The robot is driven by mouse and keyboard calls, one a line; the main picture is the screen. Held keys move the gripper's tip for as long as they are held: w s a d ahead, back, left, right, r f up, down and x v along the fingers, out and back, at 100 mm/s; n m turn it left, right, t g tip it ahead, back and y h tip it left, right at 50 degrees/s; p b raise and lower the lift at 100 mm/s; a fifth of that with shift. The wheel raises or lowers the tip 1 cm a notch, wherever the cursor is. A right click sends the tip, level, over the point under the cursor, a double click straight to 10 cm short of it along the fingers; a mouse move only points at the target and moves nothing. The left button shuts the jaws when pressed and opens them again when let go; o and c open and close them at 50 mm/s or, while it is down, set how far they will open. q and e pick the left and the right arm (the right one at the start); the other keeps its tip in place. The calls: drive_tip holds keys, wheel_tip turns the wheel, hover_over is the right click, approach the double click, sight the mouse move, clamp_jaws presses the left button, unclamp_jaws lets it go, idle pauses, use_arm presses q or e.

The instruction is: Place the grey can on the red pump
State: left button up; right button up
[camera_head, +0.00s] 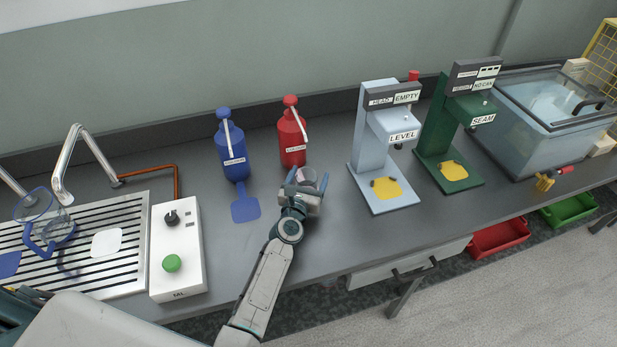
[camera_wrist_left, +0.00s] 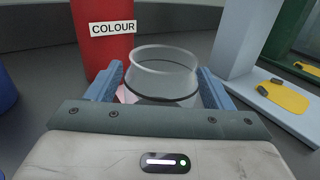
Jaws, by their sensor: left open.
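The red pump (camera_head: 292,138), a red bottle with a pale spout, stands at the back of the counter. In the left wrist view its body (camera_wrist_left: 103,45) carries a COLOUR label. The grey can (camera_head: 308,175) is open-topped and looks see-through. It stands upright in front of the red pump; the wrist view shows it closer (camera_wrist_left: 165,75). My left gripper (camera_head: 305,180) is open, with one blue finger on each side of the can. A pinkish patch (camera_wrist_left: 124,95) shows beside the can's base. The can's lower part is hidden behind the gripper. My right gripper is not seen.
A blue pump (camera_head: 231,148) with a blue plate (camera_head: 245,208) stands left of the red pump. A light blue LEVEL machine (camera_head: 366,135) and a green SEAM machine (camera_head: 437,130) stand to the right. A white control box (camera_head: 177,250) and slatted drainer (camera_head: 130,205) are left.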

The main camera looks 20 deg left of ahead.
use_arm(q)
drive_tip(key=shift+s+r, duration=0.1)
drive_tip(key=shift+r, duration=0.15)
drive_tip(key=s, duration=1)
drive_tip(key=shift+s+f+b, duration=0.2)
drive_tip(key=shift+s+b, duration=0.05)
drive_tip(key=shift+b, duration=0.15)
drive_tip(key=shift+s+r, duration=0.1)
drive_tip(key=shift+s, duration=0.6)
